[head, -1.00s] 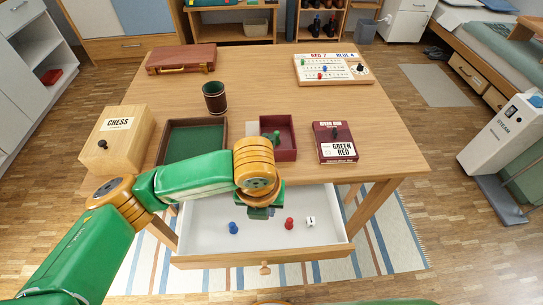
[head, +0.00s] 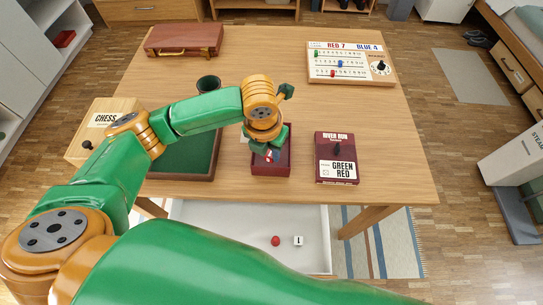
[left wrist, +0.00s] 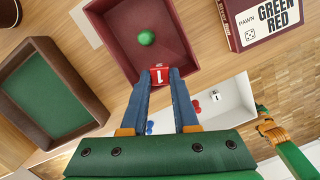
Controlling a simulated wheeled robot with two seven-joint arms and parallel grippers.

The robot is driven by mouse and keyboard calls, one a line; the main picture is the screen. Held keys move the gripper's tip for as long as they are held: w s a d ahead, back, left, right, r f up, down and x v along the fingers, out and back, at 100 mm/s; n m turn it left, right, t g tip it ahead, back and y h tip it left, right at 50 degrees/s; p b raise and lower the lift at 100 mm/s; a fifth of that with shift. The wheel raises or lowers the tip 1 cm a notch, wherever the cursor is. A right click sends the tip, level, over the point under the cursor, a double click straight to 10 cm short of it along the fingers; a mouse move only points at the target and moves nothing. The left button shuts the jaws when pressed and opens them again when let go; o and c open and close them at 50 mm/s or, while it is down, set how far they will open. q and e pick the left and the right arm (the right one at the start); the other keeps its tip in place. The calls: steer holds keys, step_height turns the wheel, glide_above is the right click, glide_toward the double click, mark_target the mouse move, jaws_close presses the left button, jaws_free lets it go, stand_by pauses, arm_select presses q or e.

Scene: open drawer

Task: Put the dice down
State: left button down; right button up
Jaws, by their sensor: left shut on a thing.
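My left gripper (head: 268,155) is over the small maroon box (head: 284,168), fingers pointing down. It is shut on a red die with a white 1 (left wrist: 159,76), seen between the fingertips in the left wrist view. The die appears at the box's near edge; its exact height is unclear. A green pawn (left wrist: 146,38) is inside that box. A white die (head: 298,240) lies in the open drawer (head: 317,222) beside a red pawn (head: 275,241). Part of my right arm shows at the right of the left wrist view, its gripper (left wrist: 262,110) too small to read.
A green-lined tray (head: 216,160) stands left of the box, with a dark cup (head: 208,83) behind it. A maroon card box (head: 337,158) stands to the right. The table's middle right is clear.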

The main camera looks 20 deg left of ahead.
mark_target(270, 152)
arm_select(q)
steer(key=shift+w+a+f, duration=0.1)
steer(key=shift+w+f, duration=0.45)
steer(key=shift+f, duration=0.2)
step_height(270, 152, down, 3)
steer(key=shift+r, duration=0.1)
steer(key=shift+w+f, duration=0.15)
steer(key=shift+f, duration=0.1)
steer(key=c, duration=0.7)
jaws_free()
steer(key=shift+f, duration=0.1)
steer(key=r, duration=0.4)
steer(key=s+r+p, duration=0.1)
steer(key=r, duration=0.3)
steer(key=s+r, duration=0.1)
steer(key=r, duration=0.3)
steer(key=shift+a+r+p, duration=0.1)
steer(key=shift+p, duration=0.2)
